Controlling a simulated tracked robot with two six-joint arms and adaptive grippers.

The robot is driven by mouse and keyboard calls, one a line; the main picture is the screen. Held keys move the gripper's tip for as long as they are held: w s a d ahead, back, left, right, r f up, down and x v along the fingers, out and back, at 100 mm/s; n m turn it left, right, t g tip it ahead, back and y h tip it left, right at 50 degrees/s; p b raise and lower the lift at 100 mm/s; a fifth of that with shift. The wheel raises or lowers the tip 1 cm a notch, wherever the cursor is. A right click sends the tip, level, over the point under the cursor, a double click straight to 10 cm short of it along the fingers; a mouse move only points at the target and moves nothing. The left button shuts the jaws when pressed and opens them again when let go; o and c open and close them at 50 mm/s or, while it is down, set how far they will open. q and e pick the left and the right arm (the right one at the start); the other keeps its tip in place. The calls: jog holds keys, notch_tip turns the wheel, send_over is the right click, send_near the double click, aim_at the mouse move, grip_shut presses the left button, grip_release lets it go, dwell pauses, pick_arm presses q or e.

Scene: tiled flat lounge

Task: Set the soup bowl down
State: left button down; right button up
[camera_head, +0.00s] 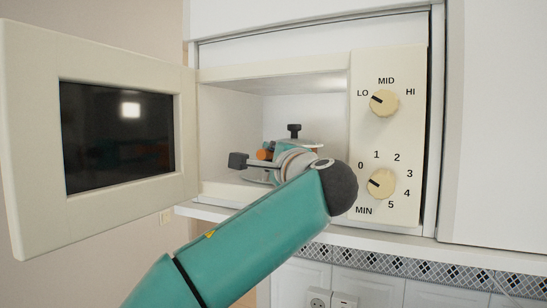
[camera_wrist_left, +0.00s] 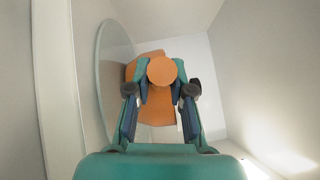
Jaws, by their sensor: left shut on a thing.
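The soup bowl is orange; only a small piece of it (camera_head: 264,154) shows in the head view, behind my gripper inside the open microwave. In the left wrist view the orange bowl (camera_wrist_left: 152,112) sits between and beyond the fingers, with a round orange part (camera_wrist_left: 162,72) between the fingertips. My left gripper (camera_head: 267,150) is inside the microwave cavity, shut on the bowl; its fingers also show in the left wrist view (camera_wrist_left: 161,88). The bowl is close to the glass turntable (camera_wrist_left: 114,75); I cannot tell whether they touch. My right gripper is out of view.
The microwave door (camera_head: 30,130) stands open to the left. The control panel with two dials (camera_head: 385,103) is right of the opening, close to my left wrist. The cavity walls (camera_wrist_left: 255,70) surround the gripper closely. A white counter (camera_head: 450,252) runs below.

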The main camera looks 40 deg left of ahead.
pick_arm(q)
jog(key=shift+s, duration=0.1)
jog(key=c, duration=1)
grip_release()
jog(key=shift+c, duration=0.2)
jog(key=shift+d, duration=0.15)
jog(key=shift+s+d, duration=0.1)
jog(key=shift+d, duration=0.2)
jog(key=r+b+v, duration=0.1)
jog(key=b+v, duration=0.2)
jog(key=v, duration=0.8)
jog(key=shift+f, duration=0.45)
jog(key=shift+s+d, duration=0.1)
